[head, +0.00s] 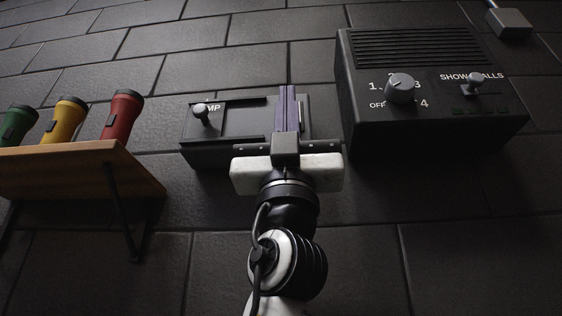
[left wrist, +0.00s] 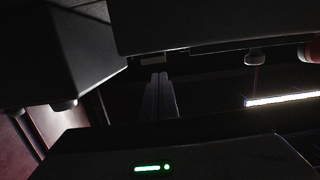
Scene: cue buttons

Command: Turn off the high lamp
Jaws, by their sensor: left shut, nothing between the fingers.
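No lamp can be made out in the head view.
Right of the gripper a larger box (head: 437,135) bears a round dial (head: 400,89) and a second knob switch (head: 474,84). At left a wooden shelf (head: 70,168) holds green, yellow and red torches (head: 122,115). A small grey box (head: 510,24) is at top right.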

